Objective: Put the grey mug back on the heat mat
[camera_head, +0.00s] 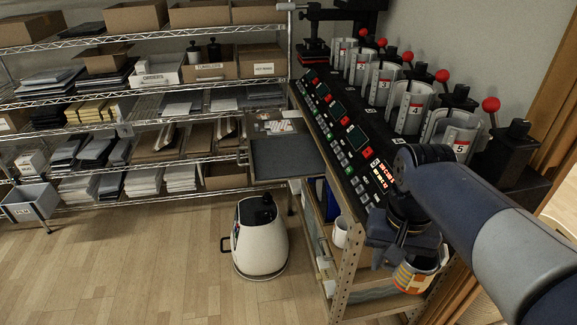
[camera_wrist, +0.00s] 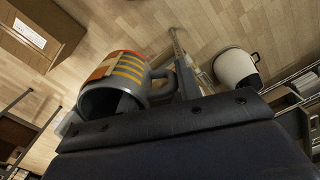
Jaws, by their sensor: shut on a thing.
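The grey mug (camera_head: 416,276) has an orange, yellow and white pattern. My gripper (camera_head: 405,250) is shut on it and holds it low, in front of the press bench at the lower right. In the wrist view, the mug (camera_wrist: 126,72) is tilted, with its dark opening toward the gripper (camera_wrist: 150,108) and its grey handle to the right. The exact grip point is partly hidden. A dark flat surface (camera_head: 285,158), perhaps the heat mat, lies on the ledge left of the press bench, apart from the mug. I cannot tell for sure that it is the mat.
A row of mug presses with red knobs (camera_head: 441,76) stands on the black control bench (camera_head: 345,150). A white mug (camera_head: 341,232) is on the cart's lower shelf. A white rounded bin (camera_head: 260,240) stands on the floor. Wire shelves (camera_head: 140,95) with boxes line the back.

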